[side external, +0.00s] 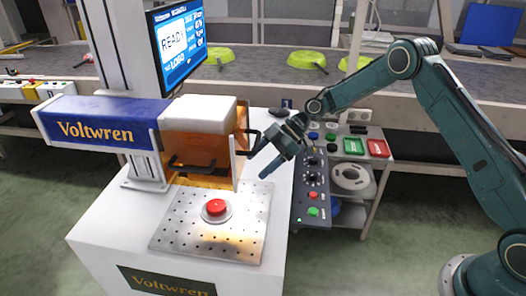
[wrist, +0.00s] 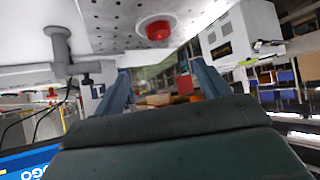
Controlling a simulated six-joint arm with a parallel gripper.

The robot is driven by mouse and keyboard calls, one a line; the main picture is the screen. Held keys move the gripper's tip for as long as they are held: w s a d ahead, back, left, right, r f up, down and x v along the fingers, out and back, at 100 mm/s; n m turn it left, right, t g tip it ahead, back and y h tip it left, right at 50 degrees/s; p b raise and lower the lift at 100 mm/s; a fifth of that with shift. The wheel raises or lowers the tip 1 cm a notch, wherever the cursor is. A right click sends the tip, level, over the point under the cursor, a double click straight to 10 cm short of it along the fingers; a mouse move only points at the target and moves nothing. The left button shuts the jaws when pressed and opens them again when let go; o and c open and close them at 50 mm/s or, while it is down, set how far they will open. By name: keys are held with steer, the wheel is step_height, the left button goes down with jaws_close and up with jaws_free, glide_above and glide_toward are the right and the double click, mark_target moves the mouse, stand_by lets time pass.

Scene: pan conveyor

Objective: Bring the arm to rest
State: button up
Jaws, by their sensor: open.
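My gripper (side external: 258,165) hangs in the air to the right of the white Voltwren machine (side external: 200,115), beside the raised amber guard and above the right edge of the perforated plate. Its two fingers are spread with nothing between them. In the wrist view my gripper (wrist: 159,70) also shows its fingers apart and empty. The arm is bent, reaching left from its base at the lower right. The red button (side external: 216,207) on the plate (side external: 170,222) is clear of the gripper; it also shows in the wrist view (wrist: 158,30).
The screen (side external: 181,45) reads READY. A control panel (side external: 312,195) with knobs and buttons stands just right of the machine. Lime-green pans (side external: 307,59) lie on the conveyor (side external: 260,78) at the back.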

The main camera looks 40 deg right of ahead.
steer(key=s+d+r+m+t+h, duration=0.1)
steer(key=s+d+r+m+h, duration=0.15)
steer(key=s+r, duration=0.6)
steer(key=s+d+r+m+t+h, duration=0.1)
steer(key=s+r+m+h, duration=0.4)
steer(key=r, duration=0.6)
steer(key=s+d+r+m+h, duration=0.1)
steer(key=s+d+m, duration=0.2)
steer(key=s, duration=0.9)
steer(key=s+d+r+m+t+h, duration=0.1)
steer(key=s+d+m, duration=0.3)
steer(key=s, duration=0.9)
steer(key=shift+r+m+h, duration=0.2)
steer(key=shift+m+h, duration=0.15)
